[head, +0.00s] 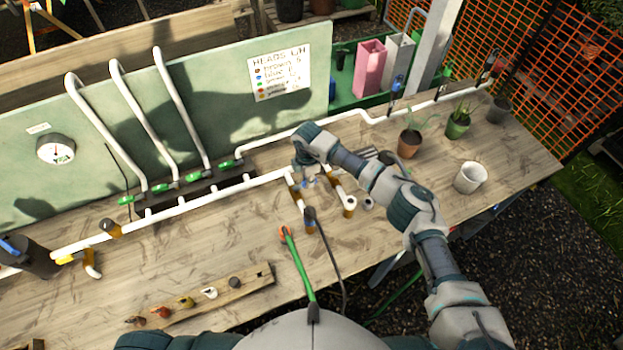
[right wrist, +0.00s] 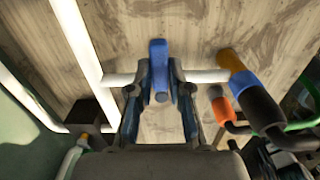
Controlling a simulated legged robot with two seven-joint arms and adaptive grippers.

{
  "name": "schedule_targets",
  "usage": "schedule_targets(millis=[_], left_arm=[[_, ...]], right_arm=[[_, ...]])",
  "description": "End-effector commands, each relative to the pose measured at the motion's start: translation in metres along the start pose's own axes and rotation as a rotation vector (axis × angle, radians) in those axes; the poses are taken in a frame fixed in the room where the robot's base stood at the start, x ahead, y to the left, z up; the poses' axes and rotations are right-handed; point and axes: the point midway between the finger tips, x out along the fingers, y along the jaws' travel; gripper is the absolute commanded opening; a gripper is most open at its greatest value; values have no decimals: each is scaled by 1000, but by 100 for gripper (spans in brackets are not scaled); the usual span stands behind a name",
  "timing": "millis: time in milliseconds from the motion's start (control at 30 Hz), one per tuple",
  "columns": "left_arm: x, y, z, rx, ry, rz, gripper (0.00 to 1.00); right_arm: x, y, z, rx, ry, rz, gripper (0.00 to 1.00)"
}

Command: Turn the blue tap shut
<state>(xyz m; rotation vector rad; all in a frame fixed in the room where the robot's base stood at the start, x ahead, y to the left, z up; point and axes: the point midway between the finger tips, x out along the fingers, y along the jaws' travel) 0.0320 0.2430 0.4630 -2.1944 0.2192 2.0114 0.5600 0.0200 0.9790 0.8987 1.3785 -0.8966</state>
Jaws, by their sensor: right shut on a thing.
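The blue tap (right wrist: 158,70) has a blue lever on a short white branch pipe (right wrist: 205,76), seen in the right wrist view. The lever lies crosswise to that pipe. My right gripper (right wrist: 160,103) has one finger on each side of the lever and is shut on it. In the head view my right gripper (head: 307,181) is over the branch pipes in the middle of the bench, and it mostly hides the tap there. My left gripper is not in view.
A brass outlet with a blue band and black hose (right wrist: 243,82) is close to the right finger. The long white main pipe (head: 190,207) has green taps (head: 193,177) behind it. Plant pots (head: 409,143) and a white pot (head: 468,178) stand right.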

Motion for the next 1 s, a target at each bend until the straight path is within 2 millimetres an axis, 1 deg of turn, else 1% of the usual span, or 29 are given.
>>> schedule_targets(millis=[33,233,267,300,333,367,633,733,867,1000], left_arm=[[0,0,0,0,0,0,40],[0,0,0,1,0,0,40],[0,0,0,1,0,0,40],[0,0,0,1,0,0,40],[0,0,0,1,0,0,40],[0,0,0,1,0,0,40],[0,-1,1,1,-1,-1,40],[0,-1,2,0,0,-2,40],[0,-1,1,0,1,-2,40],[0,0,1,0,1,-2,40]], right_arm=[[4,-2,-3,0,5,-8,0],[4,-3,-3,0,5,-8,0],[4,-3,-3,0,5,-8,23],[4,-2,-2,-1,5,-8,33],[3,-2,-2,-1,4,-7,41],[3,-2,-2,-1,4,-6,44],[0,-1,-1,0,2,-2,44],[-6,0,0,0,1,0,44],[-26,0,0,-2,1,2,44],[-59,1,-1,-1,0,1,44]])
